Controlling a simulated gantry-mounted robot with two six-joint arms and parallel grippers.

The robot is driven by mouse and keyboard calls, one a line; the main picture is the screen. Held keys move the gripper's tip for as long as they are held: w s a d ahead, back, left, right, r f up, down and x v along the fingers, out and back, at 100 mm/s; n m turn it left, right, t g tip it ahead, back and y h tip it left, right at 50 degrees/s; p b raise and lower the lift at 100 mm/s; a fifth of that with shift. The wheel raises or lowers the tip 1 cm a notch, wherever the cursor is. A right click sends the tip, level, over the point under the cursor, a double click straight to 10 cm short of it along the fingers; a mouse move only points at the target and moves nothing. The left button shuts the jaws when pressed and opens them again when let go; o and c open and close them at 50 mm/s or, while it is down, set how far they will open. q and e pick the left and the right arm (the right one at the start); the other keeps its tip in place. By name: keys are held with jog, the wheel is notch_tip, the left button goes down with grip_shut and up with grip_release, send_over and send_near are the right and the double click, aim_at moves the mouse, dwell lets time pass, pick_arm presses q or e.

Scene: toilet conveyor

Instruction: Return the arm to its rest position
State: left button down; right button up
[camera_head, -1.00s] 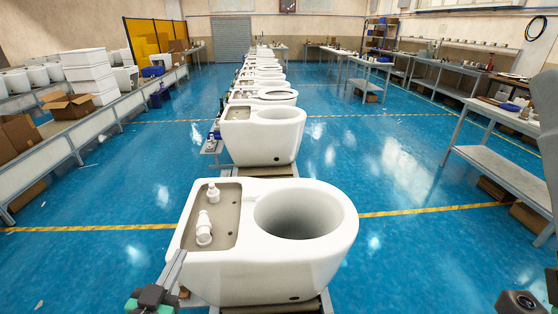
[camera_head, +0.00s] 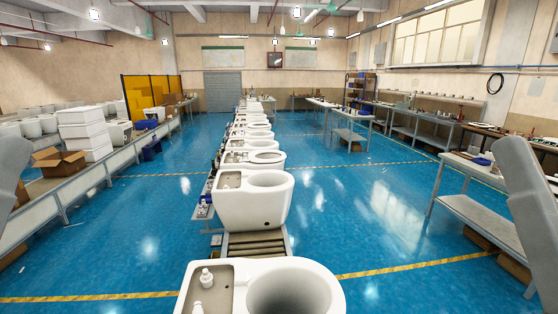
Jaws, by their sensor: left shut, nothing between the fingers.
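A grey link of my left arm shows at the left edge of the head view, and a grey link of my right arm shows at the right edge. No fingers of either gripper are visible. The nearest white toilet (camera_head: 322,278) sits at the bottom centre, cut off by the frame's lower edge. Small white fittings (camera_head: 206,278) stand in the recess behind its bowl. A second white toilet (camera_head: 255,207) stands farther back in the row.
The roller conveyor (camera_head: 257,245) carries several toilets toward the grey shutter (camera_head: 223,91). Workbenches (camera_head: 480,217) line the right side. Boxes, including an open cardboard one (camera_head: 60,163), stand on the left. Blue floor (camera_head: 385,225) is clear on both sides of the row.

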notch_tip(320, 180, up, 22)
jog(key=p, duration=1.8)
jog(key=shift+r, duration=0.15)
jog(key=shift+f, duration=0.2)
notch_tip(320, 180, down, 60)
jog(key=b, duration=6)
jog(key=shift+f, duration=0.2)
